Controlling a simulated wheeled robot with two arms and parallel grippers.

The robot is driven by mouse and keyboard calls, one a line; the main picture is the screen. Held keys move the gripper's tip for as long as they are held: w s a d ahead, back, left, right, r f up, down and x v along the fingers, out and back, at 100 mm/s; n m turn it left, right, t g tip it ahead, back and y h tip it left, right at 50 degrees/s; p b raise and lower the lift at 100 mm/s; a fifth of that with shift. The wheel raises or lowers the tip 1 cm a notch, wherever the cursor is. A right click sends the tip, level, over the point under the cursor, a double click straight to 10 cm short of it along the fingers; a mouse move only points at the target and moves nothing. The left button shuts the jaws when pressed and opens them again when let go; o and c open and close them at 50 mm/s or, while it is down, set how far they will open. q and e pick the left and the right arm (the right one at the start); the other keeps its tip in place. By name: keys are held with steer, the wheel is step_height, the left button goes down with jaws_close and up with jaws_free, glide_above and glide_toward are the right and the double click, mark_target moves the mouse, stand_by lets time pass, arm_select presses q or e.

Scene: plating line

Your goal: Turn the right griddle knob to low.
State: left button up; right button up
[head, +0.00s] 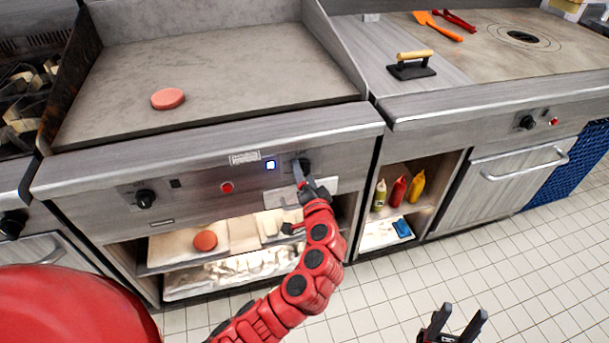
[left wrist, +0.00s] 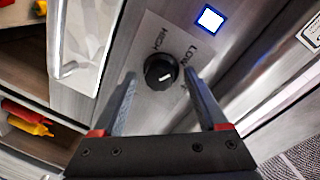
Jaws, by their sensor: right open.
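The right griddle knob (head: 301,165) is a round black knob on the steel front panel, partly hidden by my left gripper in the head view. In the left wrist view the knob (left wrist: 161,71) has a white mark on its face, between the printed words HIGH on the left and LOW on the right. My left gripper (head: 304,178) is at the knob. Its fingers (left wrist: 160,78) are apart, one on each side of the knob, with a gap visible. My right gripper (head: 452,320) is open and empty, low over the floor at the bottom right.
A lit blue indicator (head: 270,165) and a red button (head: 227,187) sit left of the knob. Another black knob (head: 145,199) is at the panel's left. A patty (head: 168,98) lies on the griddle. Bottles (head: 398,191) stand on a shelf at right. The tiled floor is clear.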

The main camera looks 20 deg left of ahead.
arm_select(q)
steer(key=b+v, duration=0.1)
steer(key=v, duration=1.6)
steer(key=shift+s, duration=0.15)
steer(key=shift+d, duration=0.2)
